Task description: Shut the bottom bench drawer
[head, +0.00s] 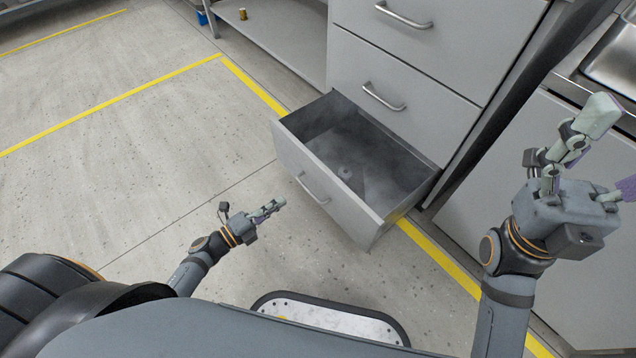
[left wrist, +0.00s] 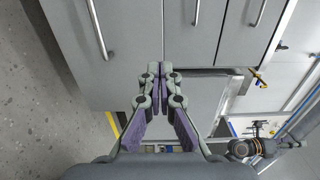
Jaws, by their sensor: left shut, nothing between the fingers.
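The bottom bench drawer (head: 309,172) is pulled well out from the grey cabinet in the head view. Its front has a bar handle (head: 313,191). In the left wrist view the shut fingers (left wrist: 154,68) meet in front of the grey drawer fronts, with a handle (left wrist: 97,28) at upper left. My right gripper (head: 612,150) is open with no object visible in it, to the right of the drawer; one finger is partly cut off.
Two closed drawers (head: 402,88) sit above the open one. A low shelf (head: 275,40) stands at the left of the cabinet, and a sink counter (head: 610,60) at the right. Yellow floor lines (head: 130,95) cross the floor. The floor left of the drawer is clear.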

